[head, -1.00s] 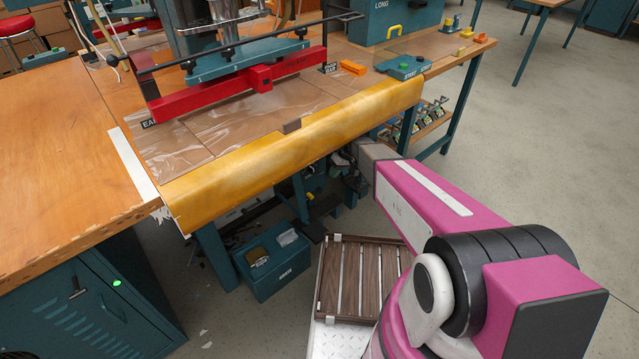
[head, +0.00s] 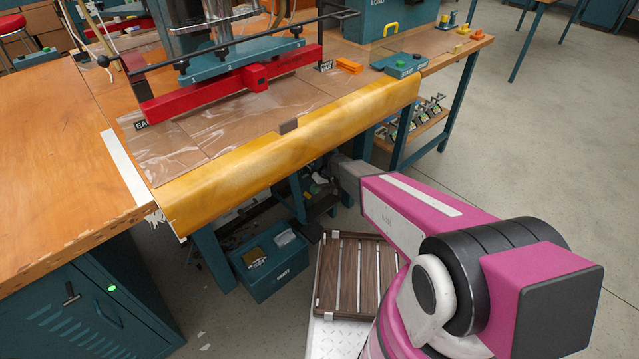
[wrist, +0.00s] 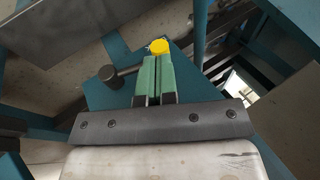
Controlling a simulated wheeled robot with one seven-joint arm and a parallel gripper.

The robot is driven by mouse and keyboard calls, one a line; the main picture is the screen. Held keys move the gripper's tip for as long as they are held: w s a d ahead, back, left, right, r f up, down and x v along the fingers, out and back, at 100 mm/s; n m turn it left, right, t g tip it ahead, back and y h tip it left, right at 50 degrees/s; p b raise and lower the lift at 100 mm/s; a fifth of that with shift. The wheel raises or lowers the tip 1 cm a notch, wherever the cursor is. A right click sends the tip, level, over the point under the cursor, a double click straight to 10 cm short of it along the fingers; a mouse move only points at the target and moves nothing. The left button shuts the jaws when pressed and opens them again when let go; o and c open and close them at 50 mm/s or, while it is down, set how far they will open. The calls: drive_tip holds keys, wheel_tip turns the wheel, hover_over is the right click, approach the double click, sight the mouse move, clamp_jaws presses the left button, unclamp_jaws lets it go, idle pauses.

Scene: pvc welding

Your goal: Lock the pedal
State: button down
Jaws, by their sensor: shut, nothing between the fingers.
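My gripper (wrist: 157,78) shows in the wrist view with its two green fingers together and nothing between them. A round yellow knob (wrist: 159,46) shows just past the fingertips. I cannot tell whether the tips touch it. A dark cylinder on a rod (wrist: 108,76) lies to the left of the fingers, against a teal plate (wrist: 112,98). I cannot make out for certain which part is the pedal or its lock. In the head view my gripper is hidden under the bench, behind its yellow front edge (head: 290,150).
Teal bench legs (head: 210,255) stand close to my arm. A teal bin (head: 270,265) and a wooden slatted platform (head: 350,275) are on the floor. A red bar press (head: 230,90) stands on the bench. Open floor (head: 560,160) lies to the right.

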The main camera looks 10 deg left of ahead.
drive_tip(key=shift+x, duration=0.9)
drive_tip(key=shift+x, duration=0.85)
drive_tip(key=shift+s+f, duration=0.15)
drive_tip(key=shift+f, duration=0.2)
drive_tip(key=v, duration=1.2)
